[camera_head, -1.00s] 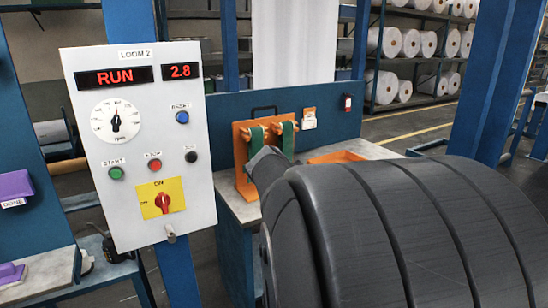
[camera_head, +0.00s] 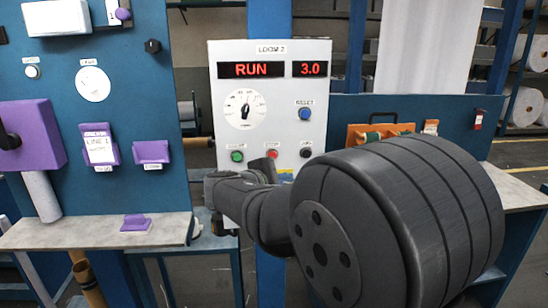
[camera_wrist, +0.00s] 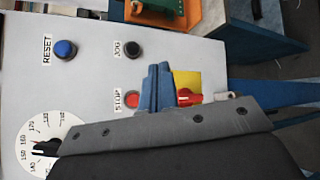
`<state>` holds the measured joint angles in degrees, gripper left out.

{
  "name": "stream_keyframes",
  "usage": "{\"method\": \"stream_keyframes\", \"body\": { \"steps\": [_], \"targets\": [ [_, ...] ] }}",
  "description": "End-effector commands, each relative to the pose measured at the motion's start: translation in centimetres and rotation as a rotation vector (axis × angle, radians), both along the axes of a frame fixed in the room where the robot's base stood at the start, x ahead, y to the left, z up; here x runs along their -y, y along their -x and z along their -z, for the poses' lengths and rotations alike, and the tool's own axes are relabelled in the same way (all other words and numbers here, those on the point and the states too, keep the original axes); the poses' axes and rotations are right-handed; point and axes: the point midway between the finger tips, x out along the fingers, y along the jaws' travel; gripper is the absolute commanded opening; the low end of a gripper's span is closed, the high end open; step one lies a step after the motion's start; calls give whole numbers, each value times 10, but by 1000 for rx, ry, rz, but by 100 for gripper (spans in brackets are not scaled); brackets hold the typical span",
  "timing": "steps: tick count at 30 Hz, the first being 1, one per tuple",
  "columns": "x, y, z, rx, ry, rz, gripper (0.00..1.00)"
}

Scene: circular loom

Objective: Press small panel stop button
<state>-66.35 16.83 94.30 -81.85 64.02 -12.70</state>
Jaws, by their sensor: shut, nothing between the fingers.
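The white LOOM 2 panel (camera_head: 225,108) stands upright in the head view, its display reading RUN and 3.0. The red stop button (camera_head: 272,153) sits low on it, between the green start button (camera_head: 237,156) and the black jog button (camera_head: 306,152). My arm reaches up to just below the stop button there, and my fingers are hard to make out. In the wrist view my gripper (camera_wrist: 158,69) is shut and empty. Its blue-grey fingers stand close beside the red stop button (camera_wrist: 132,98), partly overlapping it in the picture. I cannot tell whether they touch.
A blue reset button (camera_head: 305,113) and a speed dial (camera_head: 244,109) are on the panel. A red switch (camera_wrist: 188,97) on a yellow plate is close to my fingers in the wrist view. Purple holders (camera_head: 152,152) and a worktop (camera_head: 75,232) are at left.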

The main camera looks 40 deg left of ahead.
Motion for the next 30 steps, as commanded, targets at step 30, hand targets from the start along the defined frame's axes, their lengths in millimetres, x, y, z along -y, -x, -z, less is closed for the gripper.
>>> {"method": "stream_keyframes", "body": {
  "steps": [30],
  "targets": [
    [-54,-13,-6,51,54,-50,0]
  ]
}}
